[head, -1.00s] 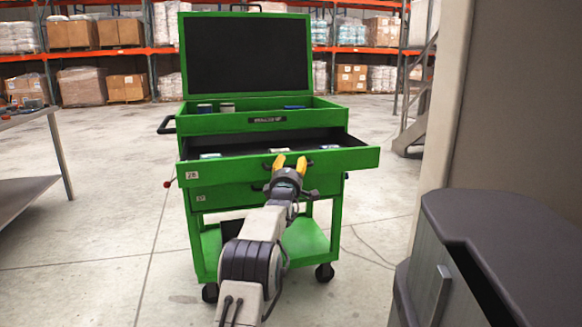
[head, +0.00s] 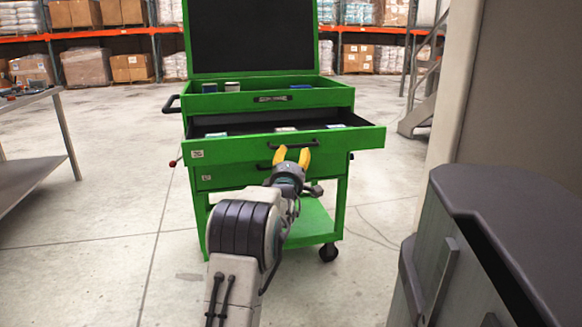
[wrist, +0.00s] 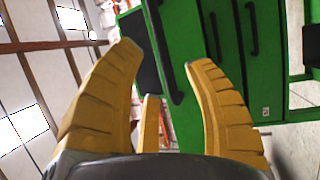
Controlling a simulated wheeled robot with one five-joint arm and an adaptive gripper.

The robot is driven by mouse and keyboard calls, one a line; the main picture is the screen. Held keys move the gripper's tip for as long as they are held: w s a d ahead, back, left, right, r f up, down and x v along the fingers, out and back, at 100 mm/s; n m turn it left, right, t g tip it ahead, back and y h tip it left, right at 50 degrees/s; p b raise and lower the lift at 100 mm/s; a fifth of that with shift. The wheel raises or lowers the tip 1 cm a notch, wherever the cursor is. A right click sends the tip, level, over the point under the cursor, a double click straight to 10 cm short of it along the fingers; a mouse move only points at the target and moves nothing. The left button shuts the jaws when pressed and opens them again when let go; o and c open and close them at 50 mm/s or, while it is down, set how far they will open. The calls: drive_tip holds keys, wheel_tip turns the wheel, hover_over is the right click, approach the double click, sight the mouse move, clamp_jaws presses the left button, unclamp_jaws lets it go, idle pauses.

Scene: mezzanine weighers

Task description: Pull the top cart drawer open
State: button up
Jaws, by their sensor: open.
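The green cart's top drawer (head: 228,151) stands pulled out, its dark inside and a few small items showing. Its black handle (head: 306,144) sits mid-front and is partly hidden by my fingers. My gripper (head: 292,154) is open and empty, its yellow fingers in front of the lower part of that drawer front. In the wrist view, a dark bar handle (wrist: 163,55) of the cart appears between the spread fingers; I cannot tell whether a finger touches it. The lower drawer (head: 228,177) looks shut.
The cart's top tray (head: 205,103) holds cans under a raised lid. A grey cabinet (head: 455,235) stands close at right, beside a beige pillar (head: 468,80). A metal table (head: 45,160) stands at left. Open floor lies left of the cart.

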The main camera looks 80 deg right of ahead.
drive_tip(key=shift+a+f, duration=0.2)
drive_tip(key=shift+a, duration=0.95)
drive_tip(key=shift+a+f, duration=0.2)
drive_tip(key=shift+a, duration=0.9)
